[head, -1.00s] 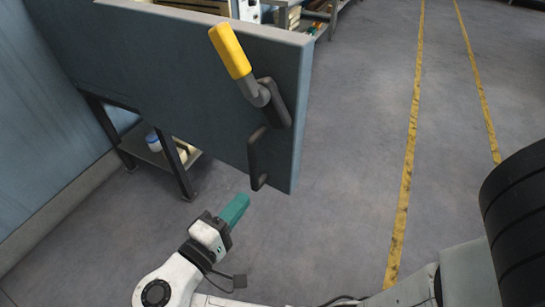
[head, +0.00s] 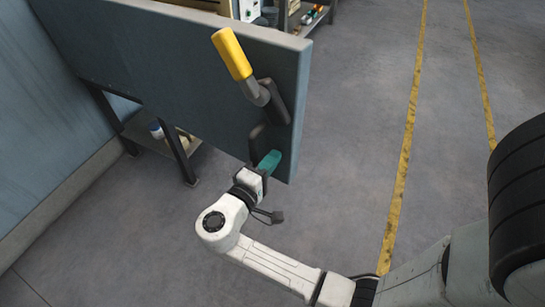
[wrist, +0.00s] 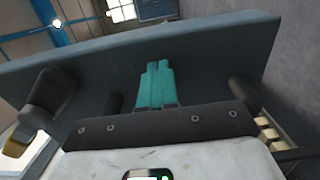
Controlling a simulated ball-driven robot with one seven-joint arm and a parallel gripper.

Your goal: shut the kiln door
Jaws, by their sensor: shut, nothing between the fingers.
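The kiln door (head: 170,75) is a blue-grey slab standing open, its free edge at right in the head view. It also fills the middle of the wrist view (wrist: 215,60). On its face are a lever with a yellow grip (head: 231,53) and, below it, a dark pull handle (head: 258,137), partly hidden by my gripper. My gripper (head: 270,161) has teal fingers, shut and empty, at the pull handle near the door's lower corner. In the wrist view the fingers (wrist: 158,68) point at the door face between the dark handle ends; contact is unclear.
A dark-legged stand with a lower shelf (head: 160,147) holding a white-and-blue jar is at left. A blue wall (head: 30,140) lies further left. Shelving (head: 305,15) stands behind the door. Grey floor with yellow lines (head: 408,140) is clear to the right.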

